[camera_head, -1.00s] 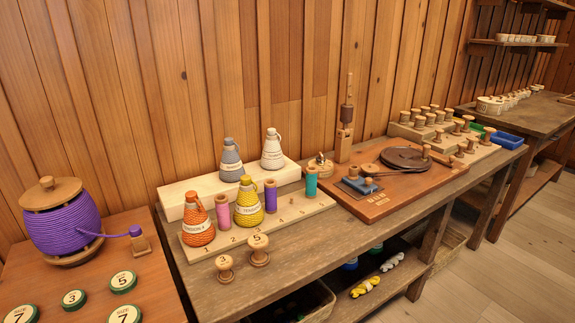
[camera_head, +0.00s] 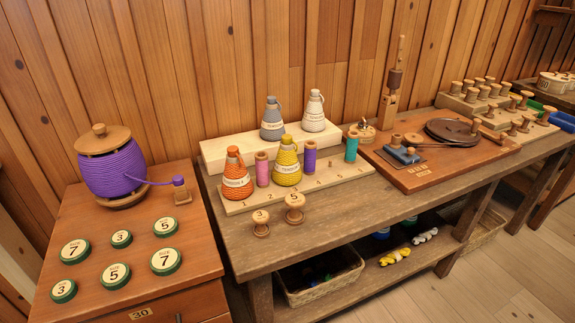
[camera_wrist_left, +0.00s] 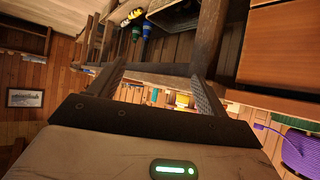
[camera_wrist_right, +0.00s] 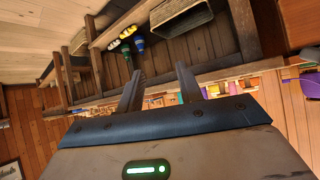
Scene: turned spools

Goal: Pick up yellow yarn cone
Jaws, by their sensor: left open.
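The yellow yarn cone (camera_head: 287,165) stands upright on the numbered wooden board (camera_head: 335,183) in the head view. It sits between a pink spool (camera_head: 262,170) and a purple spool (camera_head: 309,158), with an orange yarn cone (camera_head: 236,177) further left. My left gripper (camera_wrist_left: 157,72) shows in its own wrist view with its fingers apart and nothing between them. My right gripper (camera_wrist_right: 159,70) also has its fingers apart and is empty. Neither gripper shows in the head view, so both are away from the cone.
Grey (camera_head: 272,121) and white (camera_head: 314,112) cones stand on a raised block (camera_head: 222,154) behind. Two wooden spools (camera_head: 294,208) stand in front of the board. A teal spool (camera_head: 351,146) is to the right. A purple yarn drum (camera_head: 113,172) is on the left cabinet.

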